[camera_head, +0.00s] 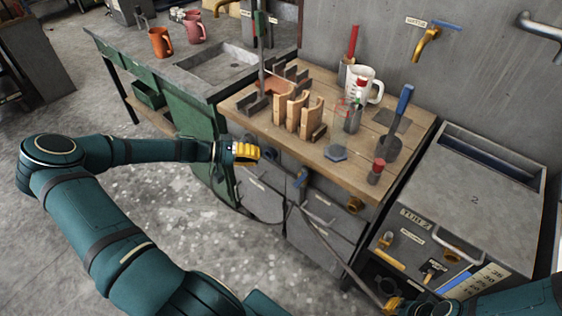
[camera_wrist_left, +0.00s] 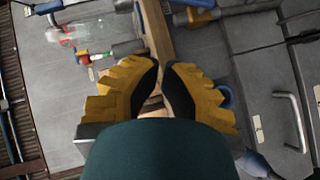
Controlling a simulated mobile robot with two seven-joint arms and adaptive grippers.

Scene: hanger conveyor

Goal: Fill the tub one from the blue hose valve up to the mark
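A grey tub-like cabinet (camera_head: 474,199) at the right has a "2" on its top; I see no legible "1". A numbered scale (camera_head: 488,278) beside a blue strip (camera_head: 455,283) shows on its front. A blue fitting (camera_head: 301,178) on the bench front may be the hose valve. A dark hose (camera_head: 325,240) runs from near it down to the right. My left gripper (camera_head: 244,153) is left of the fitting, apart from it, before the bench; its tips nearly meet, empty, in the left wrist view (camera_wrist_left: 162,68). My right gripper (camera_head: 393,305) is near the hose's lower end, partly cut off.
The wooden bench top (camera_head: 345,178) holds wooden blocks, a white jug (camera_head: 362,85), a glass flask and a blue-handled tool (camera_head: 401,110). A wall tap (camera_head: 427,43) has a blue handle. A sink bench (camera_head: 190,75) stands at the back left.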

